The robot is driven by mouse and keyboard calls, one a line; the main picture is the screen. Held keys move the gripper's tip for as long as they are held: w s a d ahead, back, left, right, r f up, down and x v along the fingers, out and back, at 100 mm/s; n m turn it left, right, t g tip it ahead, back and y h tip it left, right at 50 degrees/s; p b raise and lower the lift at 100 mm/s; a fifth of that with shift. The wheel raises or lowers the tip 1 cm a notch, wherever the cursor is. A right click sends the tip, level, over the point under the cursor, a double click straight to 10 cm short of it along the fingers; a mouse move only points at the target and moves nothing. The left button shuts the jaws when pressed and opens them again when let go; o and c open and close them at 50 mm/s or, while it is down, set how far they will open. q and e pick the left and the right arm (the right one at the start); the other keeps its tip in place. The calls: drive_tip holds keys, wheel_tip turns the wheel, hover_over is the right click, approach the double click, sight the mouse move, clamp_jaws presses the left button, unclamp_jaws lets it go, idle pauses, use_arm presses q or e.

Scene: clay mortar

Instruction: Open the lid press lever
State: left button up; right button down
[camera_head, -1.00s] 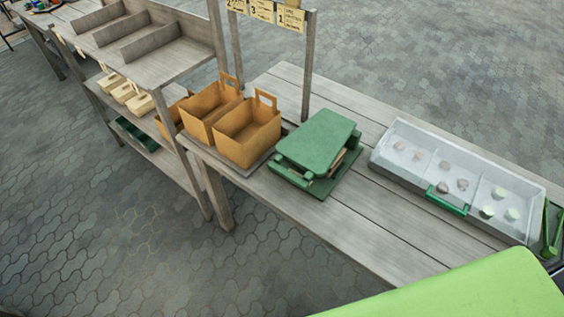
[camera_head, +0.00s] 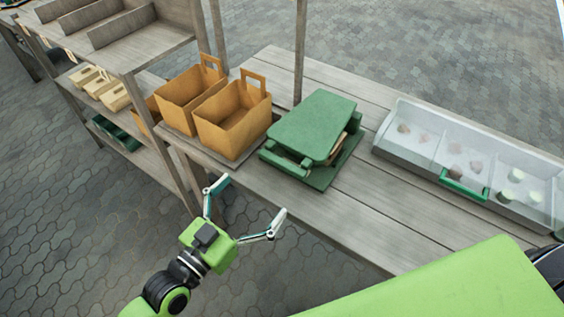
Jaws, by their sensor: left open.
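A green lid press (camera_head: 312,130) stands on the grey plank table, with a flat green top plate over a green base. A green bar (camera_head: 287,161) runs along its near left side; I cannot tell for sure that it is the lever. Something pale shows between the plate and the base at the right. My left gripper (camera_head: 250,202) is open and empty, in front of the table's near edge, below and left of the press and apart from it. My right gripper is not in view.
Brown paper bags (camera_head: 232,117) stand on a board just left of the press. A clear-lidded tray (camera_head: 470,165) with a green handle lies to the right. Wooden posts and a shelf (camera_head: 130,35) rise at the left. Bare table lies between press and tray.

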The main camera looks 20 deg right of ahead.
sight(279, 165)
use_arm(q)
drive_tip(key=x, duration=1.1)
drive_tip(key=shift+w+d+p, duration=0.2)
drive_tip(key=shift+w+p, duration=0.05)
drive_tip(key=shift+p, duration=0.05)
drive_tip(key=c, duration=1.4)
drive_tip(key=shift+r, duration=0.1)
